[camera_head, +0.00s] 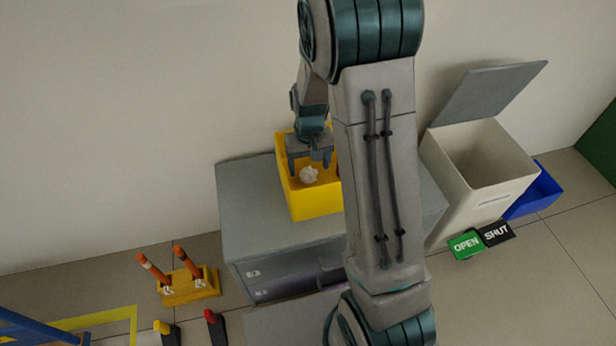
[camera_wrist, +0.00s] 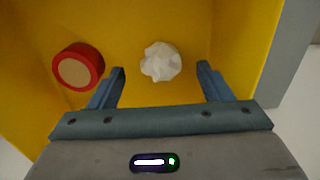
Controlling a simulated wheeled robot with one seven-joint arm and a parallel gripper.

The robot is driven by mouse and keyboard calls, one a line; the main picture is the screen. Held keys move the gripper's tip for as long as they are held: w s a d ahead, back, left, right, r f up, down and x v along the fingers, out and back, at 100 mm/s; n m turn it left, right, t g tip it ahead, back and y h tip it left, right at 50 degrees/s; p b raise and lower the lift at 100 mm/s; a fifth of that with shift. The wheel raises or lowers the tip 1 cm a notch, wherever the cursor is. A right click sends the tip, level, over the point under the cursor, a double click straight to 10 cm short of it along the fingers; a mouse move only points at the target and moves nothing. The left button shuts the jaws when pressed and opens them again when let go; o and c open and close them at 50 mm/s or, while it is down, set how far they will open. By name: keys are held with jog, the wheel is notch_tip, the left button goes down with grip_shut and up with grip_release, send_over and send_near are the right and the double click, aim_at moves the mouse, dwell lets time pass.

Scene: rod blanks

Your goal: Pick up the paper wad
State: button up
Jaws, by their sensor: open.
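The white crumpled paper wad (camera_head: 309,175) lies in a yellow bin (camera_head: 316,207) on top of a grey cabinet. In the wrist view the paper wad (camera_wrist: 161,62) sits on the bin floor, just ahead of and between the two fingers. My gripper (camera_head: 310,166) is over the bin, pointing down, open and empty. In the wrist view my gripper (camera_wrist: 161,78) shows its fingers spread on either side of the wad, not visibly touching it. A red round thing with a tan face (camera_wrist: 78,66) lies left of the wad in the bin.
The grey cabinet (camera_head: 236,208) has drawers in front. A white box with a raised lid (camera_head: 465,190) and a blue bin (camera_head: 536,192) stand to the right, near OPEN (camera_head: 466,245) and SHUT (camera_head: 497,233) signs. A yellow holder (camera_head: 189,287) is on the floor at left.

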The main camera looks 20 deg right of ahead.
aim_at(308, 169)
notch_tip(308, 169, down, 4)
jog(key=shift+a+r+b, duration=0.1)
jog(key=shift+r+b, duration=0.15)
jog(key=shift+b, duration=0.3)
jog(key=shift+r, duration=0.1)
jog(key=c, duration=1)
jog(key=shift+r, duration=0.1)
